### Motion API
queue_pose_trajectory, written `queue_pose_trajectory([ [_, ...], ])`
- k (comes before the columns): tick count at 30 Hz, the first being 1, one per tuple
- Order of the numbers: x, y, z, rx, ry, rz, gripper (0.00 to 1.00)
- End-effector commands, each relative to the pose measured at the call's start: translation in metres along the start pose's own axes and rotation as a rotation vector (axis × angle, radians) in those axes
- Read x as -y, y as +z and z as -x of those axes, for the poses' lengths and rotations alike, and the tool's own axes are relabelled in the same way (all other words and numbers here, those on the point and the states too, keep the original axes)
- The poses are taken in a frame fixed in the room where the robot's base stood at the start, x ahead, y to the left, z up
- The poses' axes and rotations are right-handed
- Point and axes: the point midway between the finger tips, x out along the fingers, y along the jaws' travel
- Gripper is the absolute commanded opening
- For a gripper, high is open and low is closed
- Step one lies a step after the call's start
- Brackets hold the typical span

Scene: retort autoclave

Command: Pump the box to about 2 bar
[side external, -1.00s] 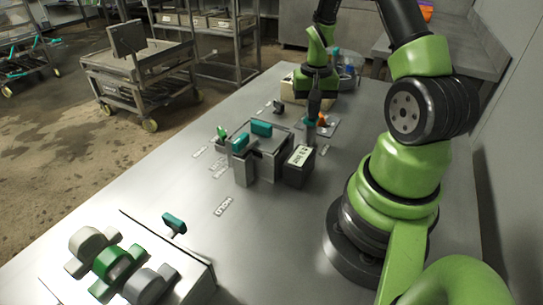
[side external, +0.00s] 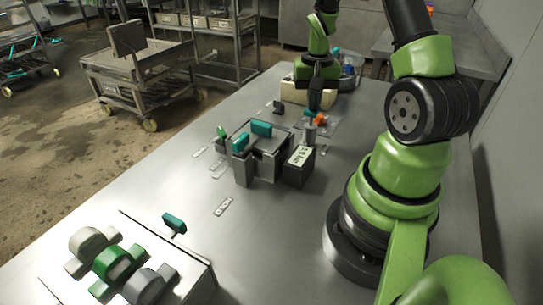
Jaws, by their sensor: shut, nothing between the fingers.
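The grey metal box (side external: 270,165) with teal handles (side external: 261,128) stands in the middle of the steel table. A dark block with a pale display (side external: 300,156) stands at its right; the reading is too small to make out. Behind it is what looks like the pump, a small grey cylinder (side external: 309,134) with teal and orange parts (side external: 320,118) at its top. My gripper (side external: 314,108) points down just above the cylinder. It is shut and empty. I cannot tell whether the fingertips touch the pump top.
A pale bin (side external: 300,93) stands behind my gripper. Small labels (side external: 223,206) lie on the table. The table's front middle is clear.

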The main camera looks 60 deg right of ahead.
Motion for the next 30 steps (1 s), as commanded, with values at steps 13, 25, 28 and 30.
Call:
queue_pose_trajectory([
  [13, 0.000, 0.000, -0.007, 0.003, 0.000, -0.001, 0.00],
  [25, 0.000, 0.000, -0.016, 0.002, 0.000, 0.000, 0.00],
  [28, 0.000, 0.000, -0.018, 0.001, 0.000, 0.001, 0.00],
  [30, 0.000, 0.000, -0.019, 0.001, 0.000, 0.001, 0.00],
])
